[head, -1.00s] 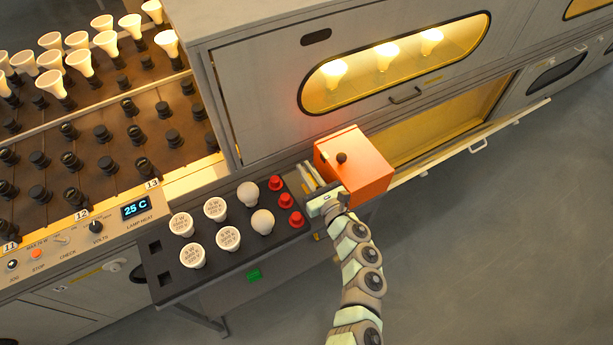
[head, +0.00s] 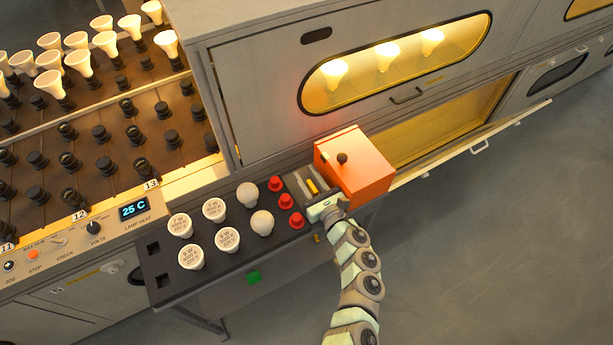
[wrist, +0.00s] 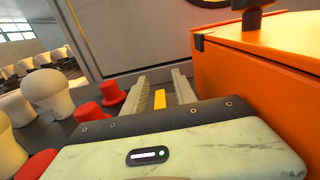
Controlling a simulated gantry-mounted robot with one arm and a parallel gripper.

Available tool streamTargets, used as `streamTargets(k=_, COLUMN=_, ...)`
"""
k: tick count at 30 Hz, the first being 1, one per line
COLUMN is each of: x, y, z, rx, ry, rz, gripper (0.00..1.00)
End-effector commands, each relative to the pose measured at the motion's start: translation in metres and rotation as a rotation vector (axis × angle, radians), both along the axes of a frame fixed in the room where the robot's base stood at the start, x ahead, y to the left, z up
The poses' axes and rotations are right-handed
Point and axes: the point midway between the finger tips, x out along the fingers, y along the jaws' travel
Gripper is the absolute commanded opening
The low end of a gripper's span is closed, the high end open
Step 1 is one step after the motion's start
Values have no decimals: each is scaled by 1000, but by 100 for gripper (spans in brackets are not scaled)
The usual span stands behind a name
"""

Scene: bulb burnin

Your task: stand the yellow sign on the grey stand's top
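A small yellow piece, likely the yellow sign (head: 313,187), shows between the fingers of my gripper (head: 307,182), beside the orange box. In the wrist view the yellow sign (wrist: 160,98) is a short upright-looking strip between the two grey ridged fingers of my gripper (wrist: 160,82). The fingers are spread, with a gap visible on each side of the strip. The lower part of the sign is hidden behind my gripper's body. I cannot clearly pick out the grey stand in either view.
An orange box (head: 355,166) with a black knob stands close to my gripper's right. Red caps (head: 285,201) and white bulbs (head: 262,222) stand close on the left, on the dark bench (head: 222,262). A grey cabinet (head: 255,95) rises behind.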

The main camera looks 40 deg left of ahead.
Motion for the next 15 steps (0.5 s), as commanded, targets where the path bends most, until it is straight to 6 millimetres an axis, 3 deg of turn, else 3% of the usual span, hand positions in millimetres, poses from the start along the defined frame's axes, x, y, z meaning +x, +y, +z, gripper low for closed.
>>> streamTargets(k=8, x=0, y=0, z=5, rx=0, ry=1, rz=-1, gripper=33)
streamTargets(k=15, x=-11, y=-44, z=3, rx=-3, ry=2, rz=-4, gripper=33)
